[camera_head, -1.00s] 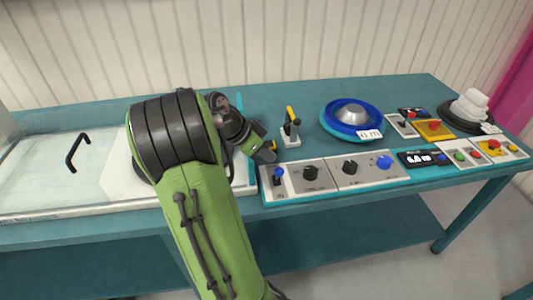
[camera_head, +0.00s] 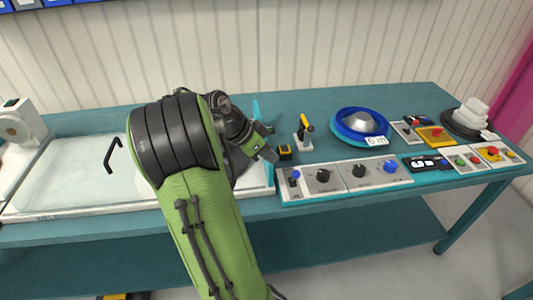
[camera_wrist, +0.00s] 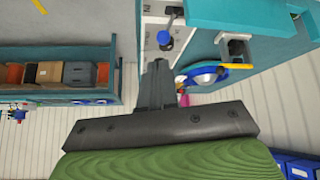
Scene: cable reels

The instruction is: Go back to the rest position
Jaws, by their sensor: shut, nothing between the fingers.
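My gripper (camera_head: 270,154) is at the end of my green and black arm, which rises across the left middle of the head view. It is just above the left end of the grey control panel. In the wrist view my gripper (camera_wrist: 158,68) shows its dark fingers shut together with nothing between them. The panel (camera_head: 338,186) carries a blue-tipped lever (camera_head: 295,175), black knobs and a blue knob. The lever's blue tip also shows in the wrist view (camera_wrist: 165,40), close to the fingers.
A yellow-handled lever (camera_head: 306,125) stands behind the panel. A blue reel (camera_head: 345,125) and a dark reel with white cable (camera_head: 470,118) are on the teal table to the right. A clear cover with a black handle (camera_head: 111,154) lies at left. Shelves with bins (camera_wrist: 80,74) show in the wrist view.

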